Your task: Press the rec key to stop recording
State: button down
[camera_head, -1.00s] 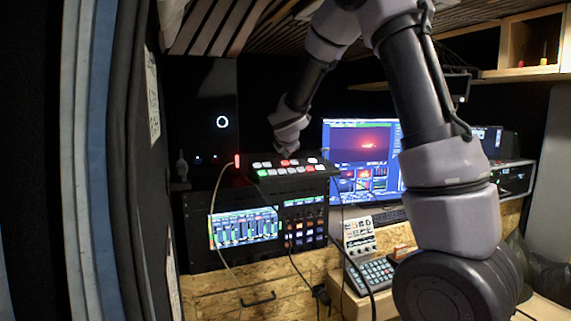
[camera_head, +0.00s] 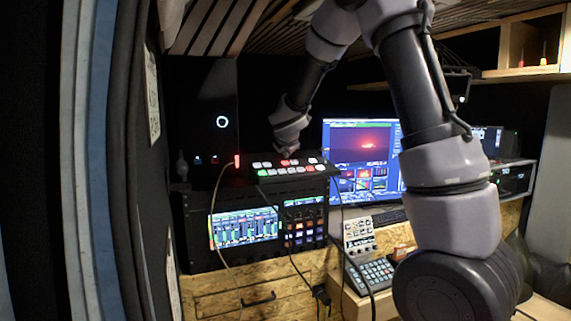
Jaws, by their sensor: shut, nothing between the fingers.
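A black switcher panel (camera_head: 262,183) sits on top of the rack, left of the monitor. It carries two rows of small keys, mostly white, with a few lit red and one green. A red-lit key (camera_head: 310,168) shows in the front row; another red key shows in the back row, by my gripper. I cannot read any labels, so I cannot tell which is the rec key. My gripper (camera_head: 288,155) is shut and points down at the panel's back row. The fingertips are tiny here, and I cannot tell whether they touch a key.
A monitor (camera_head: 362,150) stands right behind the panel. Below the panel are an audio-meter screen (camera_head: 245,227) and a lit button grid (camera_head: 304,228). A small keypad mixer (camera_head: 371,270) sits on the desk. Loose cables hang in front of the rack.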

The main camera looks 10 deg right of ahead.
jog(key=shift+f, duration=0.1)
dwell(0.3)
jog(key=shift+w+f, duration=0.1)
jog(key=shift+f, duration=0.2)
jog(key=shift+w+f, duration=0.1)
jog(key=shift+f, duration=0.3)
dwell(0.7)
jog(key=shift+r, duration=0.15)
jog(key=shift+s+r, duration=0.2)
jog(key=shift+r, duration=0.45)
jog(key=r, duration=0.2)
jog(key=s+r, duration=0.1)
jog(key=r, duration=0.2)
jog(key=shift+s+d, duration=0.1)
dwell(0.7)
